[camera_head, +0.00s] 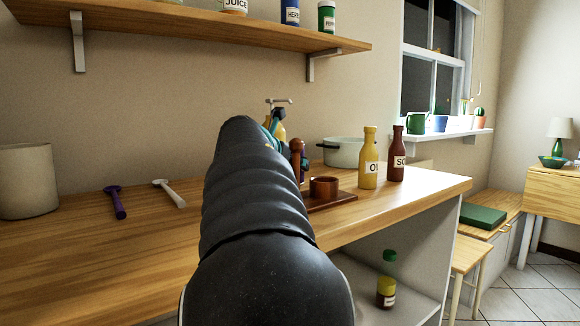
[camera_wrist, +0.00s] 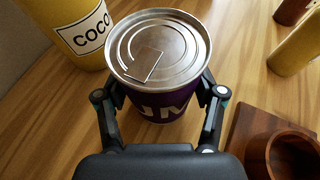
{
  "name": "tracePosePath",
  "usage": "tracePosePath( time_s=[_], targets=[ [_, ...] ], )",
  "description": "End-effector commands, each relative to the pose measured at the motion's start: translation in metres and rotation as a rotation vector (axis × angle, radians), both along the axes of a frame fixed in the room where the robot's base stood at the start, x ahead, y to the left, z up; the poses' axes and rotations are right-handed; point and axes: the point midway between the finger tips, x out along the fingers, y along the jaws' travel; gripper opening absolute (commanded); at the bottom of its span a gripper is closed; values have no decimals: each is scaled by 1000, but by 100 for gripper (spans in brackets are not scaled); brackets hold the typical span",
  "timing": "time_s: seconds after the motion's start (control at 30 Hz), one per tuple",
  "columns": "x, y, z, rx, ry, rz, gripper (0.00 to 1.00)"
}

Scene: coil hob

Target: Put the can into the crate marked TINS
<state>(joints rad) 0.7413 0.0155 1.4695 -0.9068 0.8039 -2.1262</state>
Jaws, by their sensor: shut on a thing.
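The can (camera_wrist: 160,48) has a silver ring-pull lid and a dark purple label with pale letters, partly hidden. It fills the middle of the wrist view. My gripper (camera_wrist: 160,95) is shut on it, with one finger on each side of its body. I cannot tell whether the can rests on the wooden counter or is just above it. In the head view my dark arm covers the can and most of my gripper. No crate marked TINS shows in either view.
A yellow container marked COCO (camera_wrist: 72,32) stands close to the can's left. A wooden tray (camera_wrist: 238,135) with a brown cup (camera_wrist: 290,158) is at right. A yellow bottle (camera_head: 369,160), a dark red bottle (camera_head: 396,158) and a pale pot (camera_head: 342,152) stand farther along the counter.

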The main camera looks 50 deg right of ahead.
Motion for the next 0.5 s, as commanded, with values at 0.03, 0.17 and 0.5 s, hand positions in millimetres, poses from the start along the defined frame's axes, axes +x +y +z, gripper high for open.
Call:
tracePosePath(
  time_s=[0.03,0.17,0.5],
  targets=[
    [0,0,0,0,0,0,34],
    [0,0,-2,0,0,0,34],
    [0,0,-3,1,0,0,93]
  ],
)
